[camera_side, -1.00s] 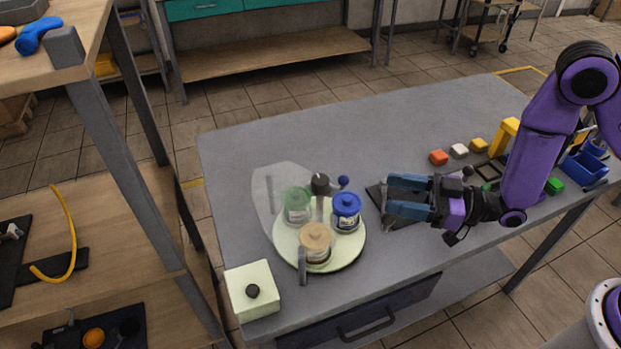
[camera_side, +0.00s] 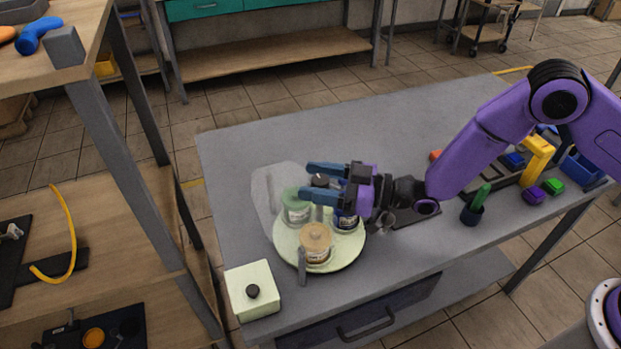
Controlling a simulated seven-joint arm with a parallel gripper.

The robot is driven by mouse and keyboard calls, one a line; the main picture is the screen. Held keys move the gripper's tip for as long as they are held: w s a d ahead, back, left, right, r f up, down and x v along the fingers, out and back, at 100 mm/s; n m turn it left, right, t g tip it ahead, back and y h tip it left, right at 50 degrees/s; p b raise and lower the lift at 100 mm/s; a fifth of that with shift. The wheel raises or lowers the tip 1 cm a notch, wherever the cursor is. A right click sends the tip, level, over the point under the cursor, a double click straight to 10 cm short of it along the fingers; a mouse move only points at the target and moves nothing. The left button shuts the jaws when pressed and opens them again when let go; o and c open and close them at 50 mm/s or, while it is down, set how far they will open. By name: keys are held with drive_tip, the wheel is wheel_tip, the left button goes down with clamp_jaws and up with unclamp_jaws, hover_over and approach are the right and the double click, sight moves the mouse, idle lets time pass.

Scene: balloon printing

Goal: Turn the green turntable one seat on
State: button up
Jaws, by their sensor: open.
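The pale green turntable (camera_side: 345,262) lies on the grey table and bears several jars. A green-lidded jar (camera_side: 296,207) stands at its back left, a tan-lidded jar (camera_side: 315,242) at its front. A dark knob (camera_side: 320,181) shows at the back, partly covered by a finger. A grey upright post (camera_side: 302,265) stands at the front left rim. My gripper (camera_side: 318,183) is open and empty over the turntable's back right, fingers pointing left. Whether it touches anything I cannot tell.
A pale green box with a black knob (camera_side: 253,291) sits at the table's front left corner. Coloured blocks (camera_side: 554,186), a yellow arch (camera_side: 537,155), a dark cup (camera_side: 472,212) and a blue bin (camera_side: 583,170) stand at the right. The table's back left is clear.

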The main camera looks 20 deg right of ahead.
drive_tip(key=shift+w+a, duration=0.4)
drive_tip(key=shift+a, duration=0.2)
clamp_jaws()
